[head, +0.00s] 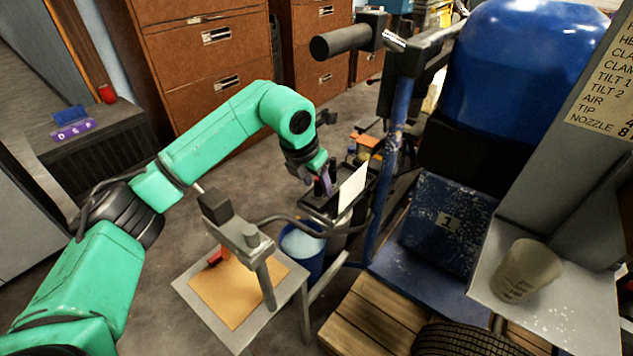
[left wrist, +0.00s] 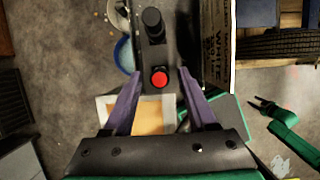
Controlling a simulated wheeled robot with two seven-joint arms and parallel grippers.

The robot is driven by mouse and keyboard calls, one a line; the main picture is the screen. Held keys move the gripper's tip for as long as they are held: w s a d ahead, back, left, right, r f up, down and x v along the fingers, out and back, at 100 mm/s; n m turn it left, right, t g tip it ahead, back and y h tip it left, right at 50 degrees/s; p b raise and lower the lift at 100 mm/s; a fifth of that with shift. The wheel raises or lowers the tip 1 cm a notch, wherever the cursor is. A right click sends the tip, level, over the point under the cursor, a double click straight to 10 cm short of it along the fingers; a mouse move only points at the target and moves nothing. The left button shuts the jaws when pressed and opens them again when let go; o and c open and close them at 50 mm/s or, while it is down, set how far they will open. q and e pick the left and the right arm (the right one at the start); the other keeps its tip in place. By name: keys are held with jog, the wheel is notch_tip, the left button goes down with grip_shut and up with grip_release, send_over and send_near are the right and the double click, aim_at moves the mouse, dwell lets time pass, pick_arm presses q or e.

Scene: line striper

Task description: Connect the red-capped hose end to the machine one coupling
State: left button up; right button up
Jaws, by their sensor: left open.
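My left gripper (head: 322,184) is open, its purple fingers pointing down over a black tray (head: 318,205) on the blue-posted machine. In the left wrist view, a round red piece (left wrist: 160,78) shows on a dark bar between the open fingers (left wrist: 155,85); whether it is the hose's red cap or a button, I cannot tell. A black knob (left wrist: 153,22) stands beyond it. A dark hose (head: 300,218) curves from the small stand towards the tray. The blue box marked 1 (head: 447,222) is on the machine at right. I cannot make out its coupling.
A small table with a tan pad (head: 232,292) carries a grey clamp stand (head: 238,238) and a red piece (head: 214,258). A blue bucket (head: 303,252) is below the tray. A cup (head: 525,270) stands on the right shelf. A white card (head: 353,185) is close beside the gripper.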

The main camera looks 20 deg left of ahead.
pick_arm(q)
grip_shut()
jog(key=shift+r+p, duration=0.3)
jog(key=shift+r, duration=0.15)
jog(key=shift+r, duration=0.3)
jog(key=shift+r+p, duration=1.7)
jog(key=shift+r, duration=0.25)
jog(key=shift+f, duration=0.1)
